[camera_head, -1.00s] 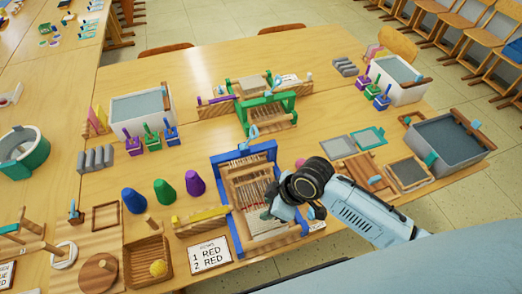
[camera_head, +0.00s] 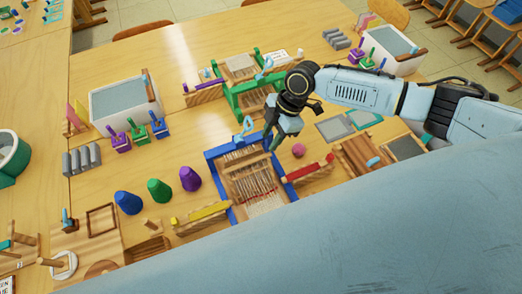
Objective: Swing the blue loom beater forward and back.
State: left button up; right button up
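The blue loom stands on the front table, with a wooden bed and white threads (camera_head: 250,180). Its blue beater (camera_head: 228,148) crosses the far end of the threads and has a light-blue loop (camera_head: 243,128) above it. My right gripper (camera_head: 272,143) points down at the beater's far right corner, beside the loop. It overlaps the blue frame in the picture; I cannot tell whether it touches, or how far apart its fingers are. My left gripper is not in view.
A green loom (camera_head: 244,103) stands just behind. A red bar (camera_head: 309,167) and a pink ball (camera_head: 298,150) lie right of the blue loom. Blue, green and purple cones (camera_head: 160,190) and a yellow bar (camera_head: 203,213) are left. A pale surface of mine covers the lower right.

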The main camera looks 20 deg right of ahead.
aim_at(259, 157)
jog(key=x, duration=0.8)
jog(key=shift+w, duration=0.1)
jog(key=shift+c, duration=0.4)
grip_shut()
